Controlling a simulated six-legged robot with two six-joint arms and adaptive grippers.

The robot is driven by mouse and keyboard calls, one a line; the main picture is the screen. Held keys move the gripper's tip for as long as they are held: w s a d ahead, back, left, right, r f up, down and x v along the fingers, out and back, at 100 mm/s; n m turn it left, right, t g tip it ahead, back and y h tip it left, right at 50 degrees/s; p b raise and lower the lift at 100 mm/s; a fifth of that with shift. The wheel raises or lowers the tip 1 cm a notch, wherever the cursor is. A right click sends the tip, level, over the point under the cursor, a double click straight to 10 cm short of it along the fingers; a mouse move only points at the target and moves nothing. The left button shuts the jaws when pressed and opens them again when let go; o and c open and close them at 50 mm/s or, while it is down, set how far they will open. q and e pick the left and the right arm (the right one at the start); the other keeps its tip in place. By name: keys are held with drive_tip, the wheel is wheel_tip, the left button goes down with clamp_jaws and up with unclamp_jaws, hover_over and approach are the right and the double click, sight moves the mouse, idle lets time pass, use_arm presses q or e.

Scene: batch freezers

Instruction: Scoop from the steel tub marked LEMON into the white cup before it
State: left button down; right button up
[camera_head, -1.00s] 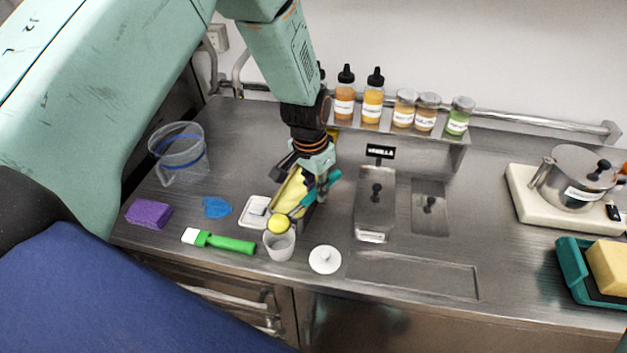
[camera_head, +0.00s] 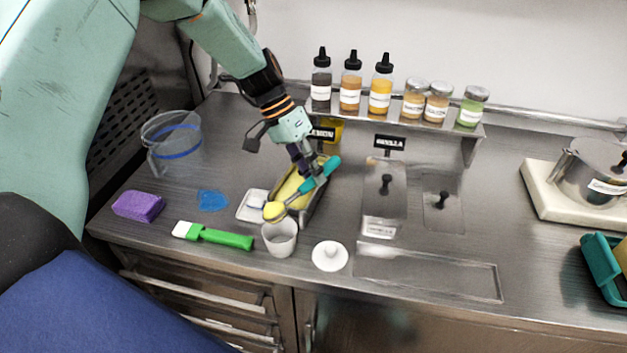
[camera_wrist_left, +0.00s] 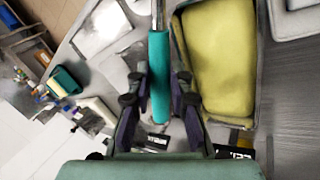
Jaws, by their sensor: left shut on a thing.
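My left gripper (camera_head: 306,168) is shut on the teal handle of a scoop (camera_head: 318,181), which also shows between the fingers in the left wrist view (camera_wrist_left: 159,80). A ball of yellow ice cream (camera_head: 274,211) sits at the scoop's head, just above the rim of the white cup (camera_head: 279,240). The steel tub marked LEMON (camera_head: 313,204) holds yellow ice cream and lies behind the cup, under the scoop; its yellow filling fills the right of the left wrist view (camera_wrist_left: 218,55). My right gripper is not in view.
A white lid (camera_head: 330,256) lies right of the cup. A green-handled spatula (camera_head: 222,238), blue piece (camera_head: 212,200) and purple sponge (camera_head: 138,206) lie left. The covered VANILLA tub (camera_head: 378,205) is right of the lemon tub. Bottles and jars stand on the shelf behind.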

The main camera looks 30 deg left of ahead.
use_arm(q)
drive_tip(key=shift+w+f+h+b, duration=0.2)
drive_tip(key=shift+f+h+b, duration=0.15)
drive_tip(key=shift+h+b, duration=0.25)
drive_tip(key=shift+g+h+b, duration=0.3)
drive_tip(key=shift+h+b, duration=0.1)
drive_tip(key=shift+b, duration=0.4)
drive_tip(key=h+b, duration=0.2)
drive_tip(key=b, duration=0.2)
drive_tip(key=a+f+g+h+b, duration=0.1)
drive_tip(key=h+b, duration=0.2)
drive_tip(key=b, duration=0.2)
drive_tip(key=g+h+b, duration=0.1)
drive_tip(key=h+b, duration=0.1)
drive_tip(key=b, duration=0.3)
drive_tip(key=shift+w+a+f+n+h, duration=0.1)
drive_tip(key=shift+a+f+n+h, duration=0.1)
drive_tip(key=shift+f+n+h, duration=0.15)
idle(0.5)
